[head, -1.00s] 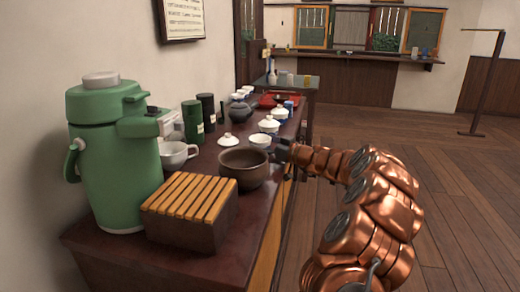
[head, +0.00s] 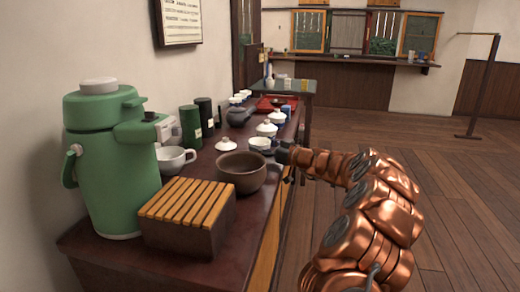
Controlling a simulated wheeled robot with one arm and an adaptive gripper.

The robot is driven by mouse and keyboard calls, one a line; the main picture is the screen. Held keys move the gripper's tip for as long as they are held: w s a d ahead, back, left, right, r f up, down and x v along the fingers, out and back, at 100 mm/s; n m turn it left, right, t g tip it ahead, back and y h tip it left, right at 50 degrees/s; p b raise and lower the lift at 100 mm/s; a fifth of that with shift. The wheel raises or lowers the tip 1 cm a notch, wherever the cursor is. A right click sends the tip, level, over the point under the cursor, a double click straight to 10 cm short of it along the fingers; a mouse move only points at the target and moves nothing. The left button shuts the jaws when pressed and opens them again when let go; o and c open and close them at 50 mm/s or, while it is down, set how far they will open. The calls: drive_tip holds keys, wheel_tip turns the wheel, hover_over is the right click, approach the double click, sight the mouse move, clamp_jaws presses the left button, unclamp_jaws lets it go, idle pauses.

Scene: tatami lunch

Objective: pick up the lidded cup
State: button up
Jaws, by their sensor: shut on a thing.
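My gripper (head: 278,157) is at the right edge of the counter, at the end of my copper arm. It is shut, with its jaws at the near white cup (head: 259,142), which seems to have no lid on. The contact is small and partly hidden. A white lidded cup (head: 267,129) stands just behind that cup, and another lidded cup (head: 278,116) stands farther back. A loose-looking white lid (head: 226,144) is to the left, on the counter.
A brown bowl (head: 242,175) and a slatted wooden box (head: 188,215) stand in front of the cups. A green flask (head: 110,170), a white cup (head: 172,160) and dark canisters (head: 190,126) are at left. Open floor lies right of the counter (head: 240,240).

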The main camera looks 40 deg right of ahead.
drive_tip(key=s+d+r+p, duration=0.2)
drive_tip(key=s+d+r, duration=0.5)
drive_tip(key=s+d, duration=0.2)
drive_tip(key=shift+s+r+p, duration=0.2)
drive_tip(key=shift+s+p, duration=0.15)
drive_tip(key=shift+s, duration=0.1)
